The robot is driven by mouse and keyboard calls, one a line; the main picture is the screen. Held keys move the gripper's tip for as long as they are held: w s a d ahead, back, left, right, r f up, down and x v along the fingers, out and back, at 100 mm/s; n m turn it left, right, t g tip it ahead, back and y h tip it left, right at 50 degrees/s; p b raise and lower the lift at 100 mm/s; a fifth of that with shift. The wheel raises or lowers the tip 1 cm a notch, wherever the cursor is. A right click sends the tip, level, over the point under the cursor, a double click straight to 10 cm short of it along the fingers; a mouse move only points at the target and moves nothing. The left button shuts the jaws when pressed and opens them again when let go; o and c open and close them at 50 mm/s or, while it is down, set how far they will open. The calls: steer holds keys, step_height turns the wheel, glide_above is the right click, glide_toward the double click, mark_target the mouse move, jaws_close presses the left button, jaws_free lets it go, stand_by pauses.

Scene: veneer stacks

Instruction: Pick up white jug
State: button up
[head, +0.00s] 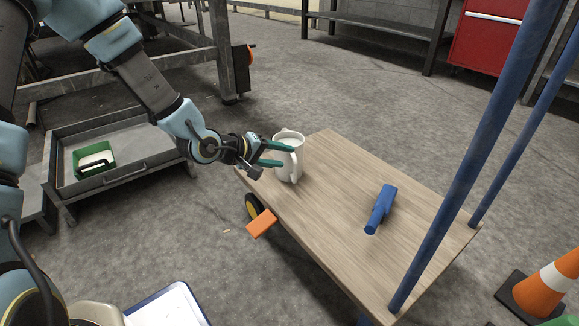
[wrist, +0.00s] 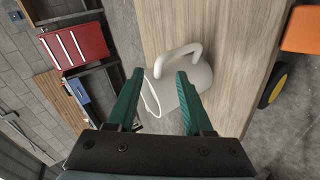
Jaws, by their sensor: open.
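The white jug (head: 287,157) stands upright on the wooden deck of a cart (head: 350,185), near its far left corner in the head view. Its handle faces the camera side. My gripper (head: 287,155) is at the jug, with its green fingers open and level. In the wrist view the jug (wrist: 182,85) lies ahead, between and just beyond the two green fingertips of my gripper (wrist: 160,75). Its handle arches beyond them. I cannot tell whether either finger touches the jug.
A blue tool-like object (head: 381,209) lies on the deck to the right. Blue posts (head: 470,165) rise at the cart's right end. An orange block (head: 261,223) is beside the cart's left edge. A traffic cone (head: 548,287) stands at the lower right. A metal drawer (head: 115,160) is at the left.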

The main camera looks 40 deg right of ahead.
mark_target(293, 157)
steer(key=shift+b+x, duration=2.1)
steer(key=shift+x, duration=0.55)
steer(key=shift+r, duration=0.1)
jaws_close()
